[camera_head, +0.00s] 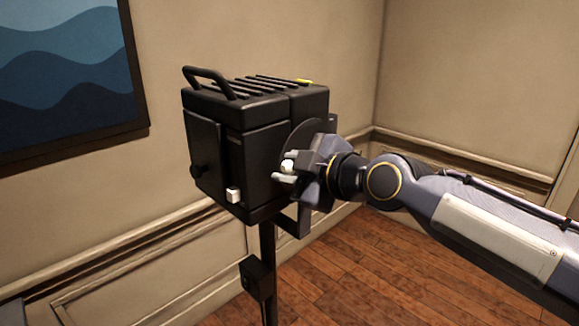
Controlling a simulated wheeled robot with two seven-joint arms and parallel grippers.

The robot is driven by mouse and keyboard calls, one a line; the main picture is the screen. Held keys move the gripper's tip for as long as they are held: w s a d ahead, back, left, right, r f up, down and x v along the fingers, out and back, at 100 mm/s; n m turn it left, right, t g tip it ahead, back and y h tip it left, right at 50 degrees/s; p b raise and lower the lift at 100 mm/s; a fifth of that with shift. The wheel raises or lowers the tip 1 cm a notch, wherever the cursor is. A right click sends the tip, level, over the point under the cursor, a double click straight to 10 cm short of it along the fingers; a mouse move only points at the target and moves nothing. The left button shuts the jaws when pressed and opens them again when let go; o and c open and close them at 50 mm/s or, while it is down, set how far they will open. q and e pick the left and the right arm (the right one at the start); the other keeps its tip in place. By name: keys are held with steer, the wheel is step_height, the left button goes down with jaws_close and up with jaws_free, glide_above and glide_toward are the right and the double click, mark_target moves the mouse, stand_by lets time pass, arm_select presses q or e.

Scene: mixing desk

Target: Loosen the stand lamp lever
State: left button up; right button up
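The stand lamp (262,165) is a black box-shaped head with a top handle and ribbed top, standing upright on a dark pole (268,270). A dark round plate and a bracket (293,222) show on its right side. My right gripper (286,171) comes in from the right and is at this side of the head, by the round plate. Small pale parts show at its fingertips. The lever cannot be told apart there, as the gripper covers that spot. Whether the fingers are closed on it is unclear. My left gripper is out of view.
A dark box (254,277) is on the pole. Panelled walls meet behind, with a framed blue picture (62,75) at left. The wooden floor (350,275) is clear.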

jaws_close()
